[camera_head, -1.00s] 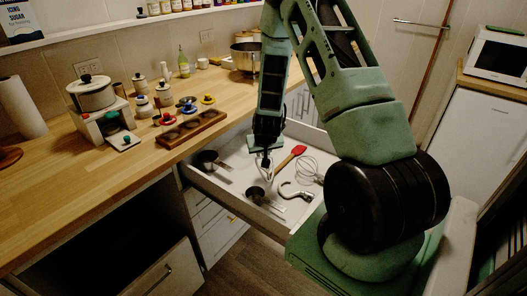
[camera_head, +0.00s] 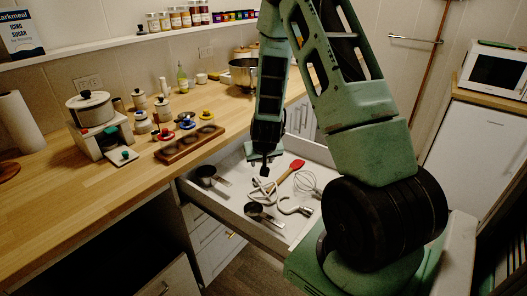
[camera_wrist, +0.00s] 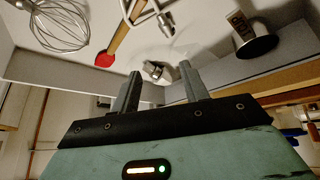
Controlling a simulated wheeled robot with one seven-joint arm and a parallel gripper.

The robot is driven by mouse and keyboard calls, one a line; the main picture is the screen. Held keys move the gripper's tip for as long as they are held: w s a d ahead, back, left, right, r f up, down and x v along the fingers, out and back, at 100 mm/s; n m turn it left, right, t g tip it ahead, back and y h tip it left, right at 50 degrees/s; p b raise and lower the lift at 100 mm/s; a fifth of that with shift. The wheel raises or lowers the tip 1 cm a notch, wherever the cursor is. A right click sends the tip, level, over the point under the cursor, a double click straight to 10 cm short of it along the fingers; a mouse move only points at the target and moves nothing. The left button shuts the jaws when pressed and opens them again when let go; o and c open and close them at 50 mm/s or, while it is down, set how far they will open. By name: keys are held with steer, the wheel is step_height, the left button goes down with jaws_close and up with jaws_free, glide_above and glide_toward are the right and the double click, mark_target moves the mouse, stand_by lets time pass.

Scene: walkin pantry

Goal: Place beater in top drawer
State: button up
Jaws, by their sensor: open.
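The open top drawer (camera_head: 237,199) extends from under the wooden counter. A pale metal beater (camera_head: 262,188) lies in it, below my gripper (camera_head: 265,162). My gripper is open and appears empty, with its fingers just above the beater. In the wrist view, my gripper's fingers (camera_wrist: 160,82) are apart; pale metal wire loops, likely the beater (camera_wrist: 150,17), show beyond them. A small metal cylinder appears between the fingers; I cannot tell which tool it belongs to.
The drawer also holds a red spatula (camera_head: 297,164), a whisk (camera_head: 306,182), a metal hook (camera_head: 294,208) and two measuring cups (camera_head: 209,174) (camera_head: 260,212). Jars and a wooden tray (camera_head: 190,146) stand on the counter. Closed drawers are below.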

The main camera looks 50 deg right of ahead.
steer(key=v, duration=0.8)
steer(key=s+a+r+n+y, duration=0.1)
steer(key=a+r+n+y, duration=0.25)
steer(key=a, duration=0.95)
steer(key=s+a+r+n+y, duration=0.15)
steer(key=a+n, duration=0.25)
steer(key=a, duration=0.9)
steer(key=s+a+r+n+g, duration=0.2)
steer(key=s+a, duration=0.3)
steer(key=s, duration=0.3)
steer(key=s+a+r+n+g, duration=0.2)
steer(key=s+a+n, duration=0.3)
steer(key=s, duration=0.4)
steer(key=shift+s+a+r+g, duration=0.2)
steer(key=shift+a+r+g, duration=0.1)
steer(key=shift+a+r, duration=0.4)
